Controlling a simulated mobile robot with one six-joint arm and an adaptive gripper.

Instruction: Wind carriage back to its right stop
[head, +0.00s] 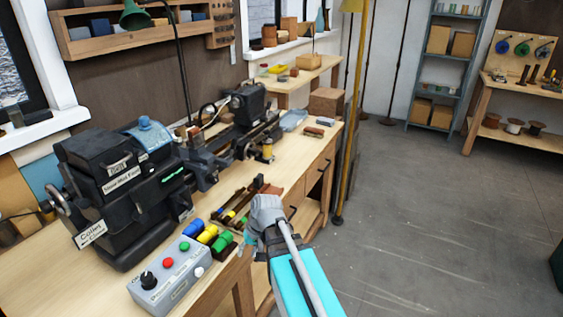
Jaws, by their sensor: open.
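A dark lathe stands along the bench, with a big black headstock box (118,195) at the left. A grey-blue block that looks like the carriage (203,167) sits on the bed, close to the headstock's right side. The bed (247,137) runs away to the right, up to a black tailstock-like unit (248,103). I cannot make out the carriage's crank or its right stop clearly. My gripper (249,241) is at the bench's front edge, nearer the camera than the carriage and apart from it. It is open and appears empty; its fingertips are small and partly hidden by my wrist.
A grey control box (172,277) with a knob and buttons stands at the bench front. Coloured blocks (207,234) and a wooden rack of tools (246,203) lie close to my gripper. Open floor (440,230) is at the right.

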